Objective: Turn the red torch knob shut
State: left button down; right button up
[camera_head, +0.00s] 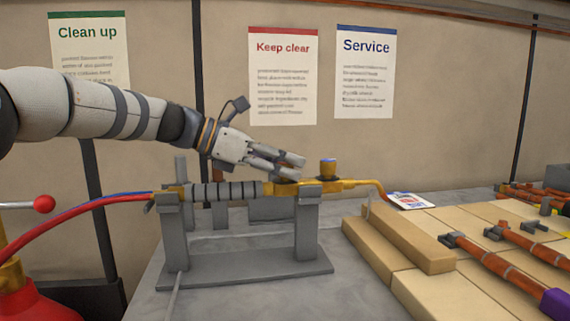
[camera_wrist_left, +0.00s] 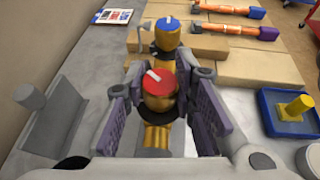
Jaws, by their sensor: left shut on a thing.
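The brass torch (camera_head: 345,184) lies on a grey stand (camera_head: 240,268), with its bent nozzle pointing right. In the left wrist view the red torch knob (camera_wrist_left: 159,82), with a white mark on its top, sits between the fingers of my left gripper (camera_wrist_left: 162,90). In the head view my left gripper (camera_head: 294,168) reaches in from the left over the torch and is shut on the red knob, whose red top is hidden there. A blue knob (camera_head: 327,167) stands just to the right of the fingertips; it also shows in the left wrist view (camera_wrist_left: 168,26). My right gripper does not show.
Red and blue hoses (camera_head: 85,207) run to the torch's left end. Firebricks (camera_head: 420,245) with copper pipes (camera_head: 505,263) lie at the right. A blue tray (camera_wrist_left: 297,112) with a yellow piece shows in the left wrist view.

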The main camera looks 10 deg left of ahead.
pick_arm(q)
jog(key=c, duration=1.3)
grip_release()
jog(key=shift+f, duration=0.1)
jog(key=v, duration=1.2)
jog(key=shift+w, duration=0.1)
